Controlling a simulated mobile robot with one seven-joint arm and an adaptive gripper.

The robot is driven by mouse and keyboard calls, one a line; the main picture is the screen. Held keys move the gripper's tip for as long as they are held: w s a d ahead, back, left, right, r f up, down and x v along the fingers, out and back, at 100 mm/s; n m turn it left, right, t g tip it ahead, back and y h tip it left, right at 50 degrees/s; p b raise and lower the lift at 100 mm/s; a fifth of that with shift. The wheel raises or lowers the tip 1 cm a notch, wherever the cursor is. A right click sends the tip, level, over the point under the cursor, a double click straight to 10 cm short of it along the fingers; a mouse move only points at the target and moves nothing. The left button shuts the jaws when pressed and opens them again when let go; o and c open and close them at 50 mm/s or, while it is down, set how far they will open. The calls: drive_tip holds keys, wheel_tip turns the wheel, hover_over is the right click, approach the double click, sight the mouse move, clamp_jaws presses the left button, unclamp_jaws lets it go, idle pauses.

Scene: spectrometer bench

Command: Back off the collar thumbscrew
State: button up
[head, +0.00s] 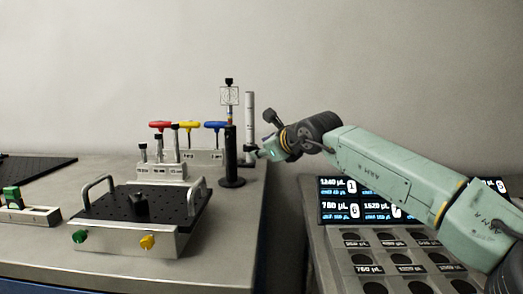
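A black post holder (231,158) stands upright on a round base near the right edge of the left bench. A thin rod rises from it with a small framed target (229,95) and a dark knob on top. A pale upright post (249,112) stands just behind and to the right, with a small grey and dark part low on it. I cannot make out which part is the collar thumbscrew. My gripper (257,154) reaches in from the right, its tip close beside the black holder at mid height. Whether it touches anything, and its finger opening, are too small to tell.
A black-topped plate with two handles (104,206) sits front left. Behind it are a rack of red, yellow and blue T-handle tools (205,157) and a block of posts (162,172). A lower right bench has lit volume displays (368,212) and round wells. A gap separates the benches.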

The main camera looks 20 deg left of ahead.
drive_tip(key=v, duration=1)
drive_tip(key=shift+d, duration=0.1)
